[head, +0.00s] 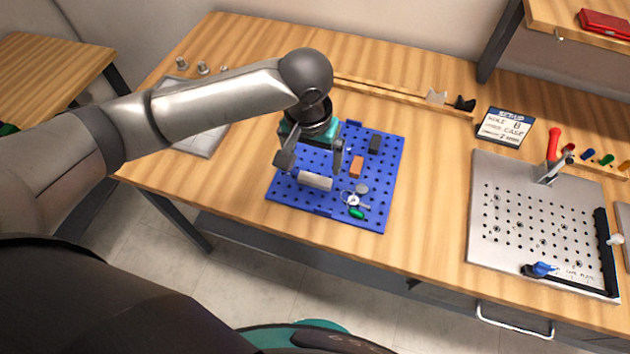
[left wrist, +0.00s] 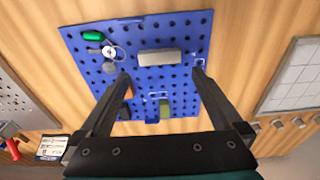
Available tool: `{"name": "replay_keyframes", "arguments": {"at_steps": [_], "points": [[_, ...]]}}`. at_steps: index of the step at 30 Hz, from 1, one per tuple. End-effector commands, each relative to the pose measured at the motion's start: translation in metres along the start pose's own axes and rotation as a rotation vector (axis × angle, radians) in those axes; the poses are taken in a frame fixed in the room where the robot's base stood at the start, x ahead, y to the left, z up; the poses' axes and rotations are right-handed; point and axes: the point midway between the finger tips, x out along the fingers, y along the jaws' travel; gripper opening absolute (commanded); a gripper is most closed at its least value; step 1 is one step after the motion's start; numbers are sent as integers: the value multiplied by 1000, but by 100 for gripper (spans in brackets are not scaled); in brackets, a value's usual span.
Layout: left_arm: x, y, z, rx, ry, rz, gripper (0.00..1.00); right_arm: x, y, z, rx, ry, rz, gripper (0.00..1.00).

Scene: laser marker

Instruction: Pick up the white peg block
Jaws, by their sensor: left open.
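The white peg block (head: 315,181) lies on the blue pegboard (head: 384,212), near its front left part in the head view. It is a pale, elongated block, and it also shows in the left wrist view (left wrist: 159,57). My left gripper (head: 311,166) is open and empty above the board, with its fingers pointing down. In the left wrist view the block lies just beyond the fingertips (left wrist: 160,74), across the gap between them. Whether the fingers are level with the block I cannot tell. My right gripper is not in view.
An orange block (head: 356,167), a dark block (head: 375,144), a grey disc (head: 362,188), a ringed item (head: 350,199) and a green piece (head: 357,213) share the board. A metal hole plate (head: 485,245) is at right, a grey gridded plate (head: 205,140) at left. Bare wood lies between board and hole plate.

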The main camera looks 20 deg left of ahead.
Motion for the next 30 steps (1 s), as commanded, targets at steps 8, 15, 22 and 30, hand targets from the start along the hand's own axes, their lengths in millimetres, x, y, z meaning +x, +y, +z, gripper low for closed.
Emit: {"name": "replay_keyframes", "arguments": {"at_steps": [8, 15, 22, 30], "points": [[26, 0, 0, 2, 0, 1, 100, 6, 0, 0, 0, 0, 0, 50], [60, 0, 1, 1, 0, -1, 100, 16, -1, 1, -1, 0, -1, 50], [76, 1, 0, 3, 2, 1, 100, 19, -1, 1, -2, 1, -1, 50], [75, 1, 0, 3, 2, 1, 89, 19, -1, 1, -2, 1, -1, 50]]}}
